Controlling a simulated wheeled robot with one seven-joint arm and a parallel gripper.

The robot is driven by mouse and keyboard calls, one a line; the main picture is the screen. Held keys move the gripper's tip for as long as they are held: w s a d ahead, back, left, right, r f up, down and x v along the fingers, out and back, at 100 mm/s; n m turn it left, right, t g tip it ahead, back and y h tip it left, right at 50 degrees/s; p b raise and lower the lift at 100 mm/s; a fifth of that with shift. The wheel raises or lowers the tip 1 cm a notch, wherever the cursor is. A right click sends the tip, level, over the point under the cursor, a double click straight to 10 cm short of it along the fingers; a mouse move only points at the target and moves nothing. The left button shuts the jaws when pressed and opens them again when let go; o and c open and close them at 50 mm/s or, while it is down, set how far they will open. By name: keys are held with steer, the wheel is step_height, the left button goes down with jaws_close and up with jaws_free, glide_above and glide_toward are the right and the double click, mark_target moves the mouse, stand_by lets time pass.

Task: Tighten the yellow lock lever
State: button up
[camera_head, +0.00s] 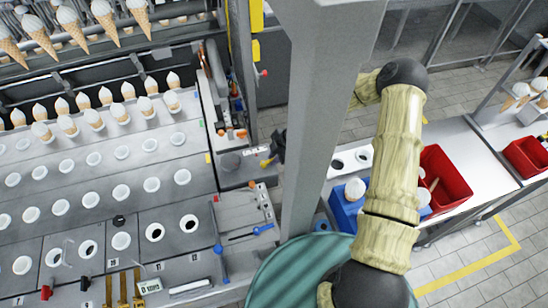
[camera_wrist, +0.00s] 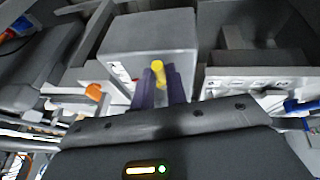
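The yellow lock lever (camera_wrist: 157,70) shows in the wrist view between the two purple fingers of my gripper (camera_wrist: 160,78), in front of a grey box-shaped housing (camera_wrist: 150,35). The gap between the fingers is about as wide as the lever. I cannot tell whether both fingers touch it. In the head view the yellow lever (camera_head: 266,162) sticks out at the right side of the machine, just below my dark gripper (camera_head: 276,148). The grey column hides part of my gripper and wrist there, and the lever's base is hard to see.
An orange knob (camera_wrist: 93,91) lies left of the lever and a blue handle (camera_wrist: 300,105) to the right. The machine's cone plate (camera_head: 100,170) is at the left. A blue crate (camera_head: 345,212) and a red bin (camera_head: 443,175) stand on the right-hand counter.

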steer(key=o, duration=0.3)
steer(key=shift+o, duration=0.2)
steer(key=shift+r, duration=0.1)
steer(key=w+b+v, duration=0.1)
steer(key=b+v, duration=0.2)
steer(key=v, duration=1.4)
steer(key=shift+s+r, duration=0.15)
steer(key=shift+s, duration=0.3)
steer(key=s+d+r+m+t+h+b, duration=0.1)
steer(key=s+d+r+m+h, duration=0.1)
steer(key=s+m, duration=0.7)
steer(key=s+d+r+m+t+h+b, duration=0.1)
steer(key=s+d+r+m+h, duration=0.2)
steer(key=m, duration=1)
steer(key=s+d, duration=0.2)
steer(key=s, duration=0.3)
steer(key=shift+s+r, duration=0.3)
steer(key=shift+s, duration=0.05)
